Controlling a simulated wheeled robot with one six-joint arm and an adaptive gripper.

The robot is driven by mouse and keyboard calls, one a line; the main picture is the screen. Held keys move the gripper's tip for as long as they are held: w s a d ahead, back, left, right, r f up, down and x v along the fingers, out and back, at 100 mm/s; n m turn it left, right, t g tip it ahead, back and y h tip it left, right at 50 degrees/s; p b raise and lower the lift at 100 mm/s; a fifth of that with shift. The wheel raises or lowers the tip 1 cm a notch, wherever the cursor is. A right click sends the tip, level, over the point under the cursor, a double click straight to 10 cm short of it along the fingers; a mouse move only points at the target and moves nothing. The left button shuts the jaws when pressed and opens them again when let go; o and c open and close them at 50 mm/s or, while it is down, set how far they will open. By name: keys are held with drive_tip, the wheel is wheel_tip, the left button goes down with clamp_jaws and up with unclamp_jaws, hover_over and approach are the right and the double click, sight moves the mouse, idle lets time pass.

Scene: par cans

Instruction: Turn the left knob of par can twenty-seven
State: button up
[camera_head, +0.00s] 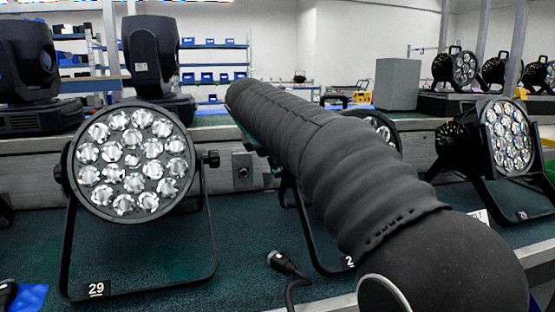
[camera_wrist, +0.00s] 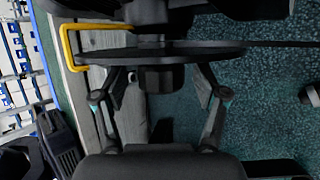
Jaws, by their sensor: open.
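A black par can (camera_head: 382,127) stands behind my arm in the head view, mostly hidden. Its stand label shows only a "2", so I cannot read the full number. In the wrist view a short black knob (camera_wrist: 160,79) sticks out from a dark bracket (camera_wrist: 215,52) of a par can. My gripper (camera_wrist: 160,97) is open, with one finger on each side of the knob. Gaps show between the fingers and the knob, and I see no contact. In the head view my arm hides most of the gripper.
Par can 29 (camera_head: 133,165) stands at left, with a knob (camera_head: 210,159) on its right side. Par can 25 (camera_head: 508,138) stands at right. A black cable connector (camera_head: 284,262) lies on the green carpet in front. A yellow bar (camera_wrist: 68,48) shows at upper left in the wrist view.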

drive_tip(key=shift+w+f, duration=0.1)
drive_tip(key=shift+c, duration=0.2)
drive_tip(key=c, duration=1.1)
drive_tip(key=shift+d, duration=0.15)
